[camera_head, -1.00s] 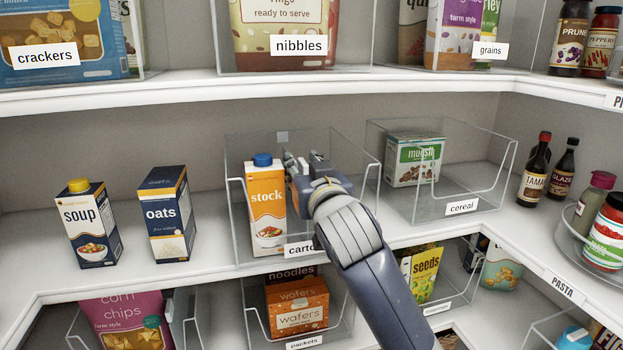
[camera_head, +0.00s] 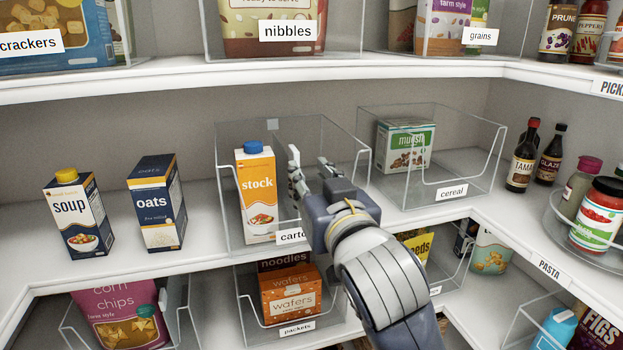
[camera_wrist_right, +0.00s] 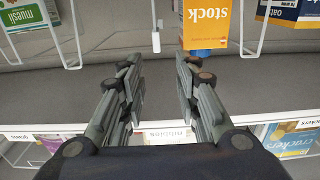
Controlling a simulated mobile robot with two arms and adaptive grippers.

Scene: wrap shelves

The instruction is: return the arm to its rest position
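My right gripper (camera_head: 310,178) is in front of the carton bin (camera_head: 345,150) on the middle shelf. Its fingers are apart with nothing between them, and the right wrist view also shows the open fingers (camera_wrist_right: 160,90). The orange and white stock carton (camera_head: 257,195) with a blue cap stands upright in the bin, left of the gripper and apart from it. It also shows in the right wrist view (camera_wrist_right: 206,22), upside down. My left gripper is not in view.
A soup carton (camera_head: 78,215) and an oats carton (camera_head: 157,205) stand on the open shelf to the left. The cereal bin (camera_head: 490,160) holds a muesli box (camera_head: 404,146). Below is the packets bin (camera_head: 245,310). Bottles (camera_head: 524,158) and a turntable (camera_head: 565,235) stand right.

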